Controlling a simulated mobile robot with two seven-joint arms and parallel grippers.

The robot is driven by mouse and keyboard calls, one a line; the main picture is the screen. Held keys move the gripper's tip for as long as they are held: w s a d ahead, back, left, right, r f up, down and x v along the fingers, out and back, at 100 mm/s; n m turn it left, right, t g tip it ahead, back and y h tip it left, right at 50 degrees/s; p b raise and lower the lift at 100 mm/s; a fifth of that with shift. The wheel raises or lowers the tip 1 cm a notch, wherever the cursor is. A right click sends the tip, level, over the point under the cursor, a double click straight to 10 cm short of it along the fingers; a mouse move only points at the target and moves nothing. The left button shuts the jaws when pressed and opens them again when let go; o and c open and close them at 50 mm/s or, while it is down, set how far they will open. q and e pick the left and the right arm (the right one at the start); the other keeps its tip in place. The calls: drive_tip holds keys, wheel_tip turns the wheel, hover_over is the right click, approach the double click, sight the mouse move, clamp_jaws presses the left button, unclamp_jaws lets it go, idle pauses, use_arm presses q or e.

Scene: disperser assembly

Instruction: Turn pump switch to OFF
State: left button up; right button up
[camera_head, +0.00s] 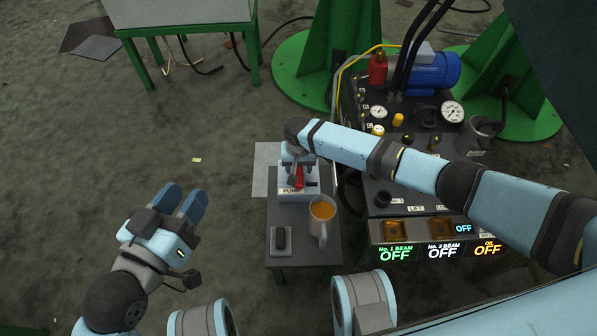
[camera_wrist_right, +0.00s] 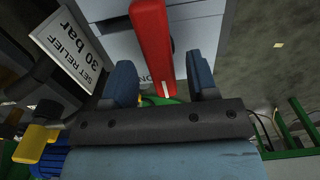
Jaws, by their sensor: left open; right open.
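The pump switch is a pale grey box (camera_head: 285,194) labelled PUMP, with a red lever (camera_head: 299,178), on a small dark table (camera_head: 316,258). My right gripper (camera_head: 296,158) is over the box from behind, and the arm partly hides it. In the right wrist view, the red lever (camera_wrist_right: 152,45) runs down between the two open blue fingers of the right gripper (camera_wrist_right: 162,82). A gap shows on both sides of it; contact cannot be told. Letters like "ON" show beside the lever. My left gripper (camera_head: 184,203) is open and empty, left of the table.
A small dark device (camera_head: 281,240) lies at the table's front left. A control panel (camera_head: 400,232) with lit OFF displays stands to the right. A "SET RELIEF 30 bar" sign (camera_wrist_right: 72,42) is near the right gripper.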

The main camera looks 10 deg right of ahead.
drive_tip(key=shift+f, duration=0.55)
